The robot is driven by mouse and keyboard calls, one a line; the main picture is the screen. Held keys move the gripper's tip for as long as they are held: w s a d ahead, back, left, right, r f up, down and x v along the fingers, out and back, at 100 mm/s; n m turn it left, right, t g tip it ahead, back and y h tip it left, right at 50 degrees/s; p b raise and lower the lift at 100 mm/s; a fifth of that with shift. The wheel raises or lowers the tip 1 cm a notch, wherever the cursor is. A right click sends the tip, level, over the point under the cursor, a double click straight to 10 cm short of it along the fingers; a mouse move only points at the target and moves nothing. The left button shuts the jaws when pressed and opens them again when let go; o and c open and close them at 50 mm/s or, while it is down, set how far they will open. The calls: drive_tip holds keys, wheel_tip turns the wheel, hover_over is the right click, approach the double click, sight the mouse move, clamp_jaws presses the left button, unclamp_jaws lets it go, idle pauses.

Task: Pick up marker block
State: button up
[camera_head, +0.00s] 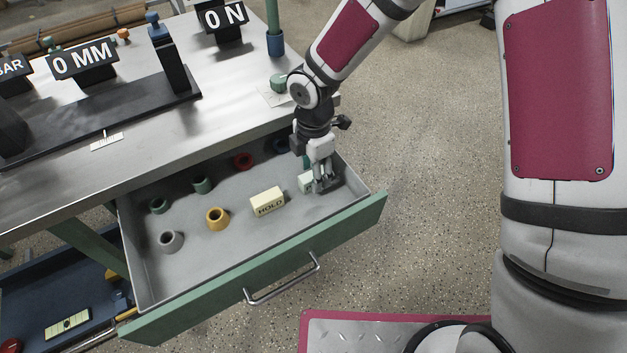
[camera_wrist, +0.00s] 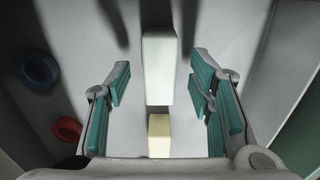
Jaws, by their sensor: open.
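Two blocks lie in the open drawer (camera_head: 250,262). A pale greenish-white block (camera_head: 305,182) is at the drawer's right end, partly hidden by my gripper (camera_head: 325,186). In the wrist view this pale block (camera_wrist: 159,68) shows between my open fingers (camera_wrist: 158,86), with a gap on each side. A cream block lettered HOLD (camera_head: 267,202) lies to its left, near the drawer's middle. A cream block (camera_wrist: 159,136) also shows at the bottom of the wrist view, its lettering not visible. My gripper is empty and points down into the drawer.
Several ring or cup pieces stand in the drawer, including a yellow one (camera_head: 217,219), a grey one (camera_head: 171,241) and a red one (camera_head: 243,161). The drawer's green front (camera_head: 345,222) and the steel tabletop (camera_head: 225,118) border the space.

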wheel_tip(320, 180, down, 2)
drive_tip(key=shift+f, duration=0.25)
drive_tip(key=shift+r, duration=0.1)
drive_tip(key=c, duration=1.1)
drive_tip(key=shift+c, duration=0.2)
